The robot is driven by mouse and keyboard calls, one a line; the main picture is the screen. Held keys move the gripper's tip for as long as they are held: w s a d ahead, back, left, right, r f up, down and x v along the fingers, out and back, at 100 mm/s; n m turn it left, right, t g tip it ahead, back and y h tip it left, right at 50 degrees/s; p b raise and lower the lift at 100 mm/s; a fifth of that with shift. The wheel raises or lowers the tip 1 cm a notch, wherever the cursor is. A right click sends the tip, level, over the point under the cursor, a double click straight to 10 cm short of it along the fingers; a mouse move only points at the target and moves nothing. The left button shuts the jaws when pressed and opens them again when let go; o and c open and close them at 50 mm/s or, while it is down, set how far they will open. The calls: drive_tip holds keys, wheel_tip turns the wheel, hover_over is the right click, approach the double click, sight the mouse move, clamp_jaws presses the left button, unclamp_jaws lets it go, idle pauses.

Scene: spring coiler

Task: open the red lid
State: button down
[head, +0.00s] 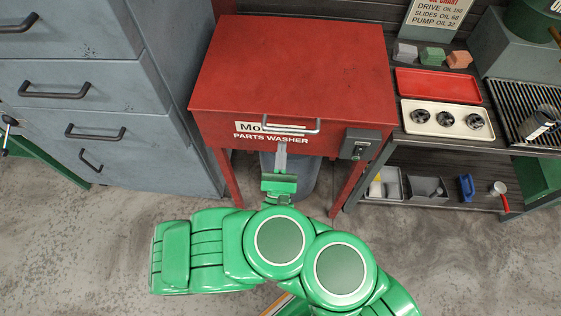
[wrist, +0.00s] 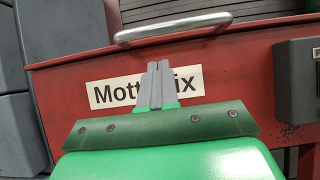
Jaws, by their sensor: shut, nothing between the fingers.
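The red lid (head: 295,65) lies flat and closed on top of the red parts washer (head: 215,128). A pale metal bar handle (head: 290,131) runs across its front edge; it also shows in the wrist view (wrist: 172,29), above my fingers. My gripper (head: 281,145) is shut and empty, in front of the washer's front panel and just below the handle in the picture. In the wrist view my gripper (wrist: 157,66) has its two grey fingers together, covering part of the white label (wrist: 105,93). The fingertips appear apart from the handle.
A grey switch box (head: 361,145) is on the washer's front right. Grey drawer cabinets (head: 75,60) stand close at left. A bench with a red tray (head: 437,86) and a cream tray (head: 447,119) stands at right. A grey bin (head: 303,175) sits under the washer.

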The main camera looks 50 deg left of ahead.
sight(282, 130)
drive_tip(key=shift+w+a+r, duration=0.1)
drive_tip(key=shift+a+r, duration=0.05)
drive_tip(key=shift+r, duration=0.6)
drive_tip(key=shift+w+a+r, duration=0.1)
drive_tip(key=shift+r, duration=0.65)
drive_tip(key=shift+r, duration=0.1)
wheel_tip(282, 130, up, 6)
drive_tip(key=shift+r, duration=0.25)
